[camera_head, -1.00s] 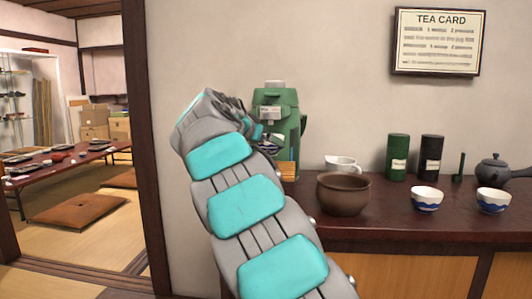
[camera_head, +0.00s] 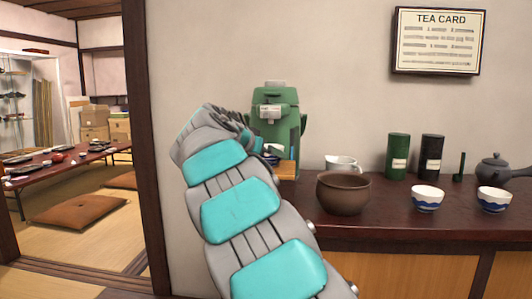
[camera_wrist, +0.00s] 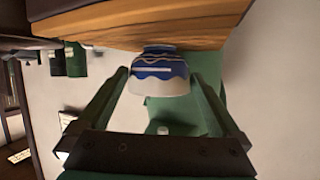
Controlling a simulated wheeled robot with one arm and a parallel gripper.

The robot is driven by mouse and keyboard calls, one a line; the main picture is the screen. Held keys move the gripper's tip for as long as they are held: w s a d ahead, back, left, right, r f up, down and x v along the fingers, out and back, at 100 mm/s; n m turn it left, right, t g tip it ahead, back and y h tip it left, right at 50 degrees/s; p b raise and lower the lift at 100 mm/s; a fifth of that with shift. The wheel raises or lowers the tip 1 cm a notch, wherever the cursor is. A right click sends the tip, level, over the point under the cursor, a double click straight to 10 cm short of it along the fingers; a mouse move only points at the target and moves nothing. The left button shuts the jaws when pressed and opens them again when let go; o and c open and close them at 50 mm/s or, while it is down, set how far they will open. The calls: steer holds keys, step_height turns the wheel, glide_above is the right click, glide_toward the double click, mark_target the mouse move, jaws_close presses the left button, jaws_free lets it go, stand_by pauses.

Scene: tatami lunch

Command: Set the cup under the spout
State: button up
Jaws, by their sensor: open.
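The blue-and-white cup (camera_wrist: 160,75) sits on a wooden stand (camera_wrist: 130,22) in the wrist view, which appears upside down. The cup lies between the two fingers of my gripper (camera_wrist: 160,82). The fingers are open, with gaps on both sides of the cup. In the head view a bit of the cup (camera_head: 273,150) shows at the front of the green dispenser (camera_head: 276,98), above the stand (camera_head: 288,169). My arm hides much of this spot. The spout is hard to make out, so I cannot tell the cup's exact alignment under it.
A brown bowl (camera_head: 343,193) stands on the dark counter (camera_head: 385,215) just right of the dispenser, with a white pitcher (camera_head: 342,162) behind it. Two more cups (camera_head: 427,198), tea canisters (camera_head: 398,156) and a teapot (camera_head: 493,169) stand farther right. A wall is behind.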

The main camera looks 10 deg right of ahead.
steer(key=shift+r, duration=0.2)
steer(key=v, duration=1.2)
steer(key=s+d+f+g, duration=0.1)
steer(key=s+d+f, duration=0.1)
steer(key=d+f, duration=0.1)
steer(key=s+d+f+g, duration=0.1)
steer(key=s+d+f, duration=0.1)
steer(key=s+d, duration=0.1)
steer(key=s+d+f+n+g, duration=0.1)
steer(key=s+d+f+g, duration=0.1)
steer(key=s+d+f, duration=0.1)
steer(key=shift+s+d+f+y, duration=0.1)
steer(key=shift+d+f+y, duration=0.1)
steer(key=shift+d, duration=0.2)
steer(key=shift+d+f+y, duration=0.1)
steer(key=shift+d+y, duration=0.1)
steer(key=shift+d, duration=0.2)
steer(key=s+d+f+n+g+y, duration=0.3)
steer(key=s+f+n+g+y, duration=0.15)
steer(key=s+f, duration=1.65)
steer(key=s+a+f+n+g+y, duration=0.1)
steer(key=s+a+f+g, duration=0.1)
steer(key=s, duration=0.6)
steer(key=s+a+f+n+g+y, duration=0.2)
steer(key=s+a+f, duration=0.2)
steer(key=s+f, duration=0.3)
steer(key=shift+s+a, duration=0.35)
steer(key=shift+s, duration=0.6)
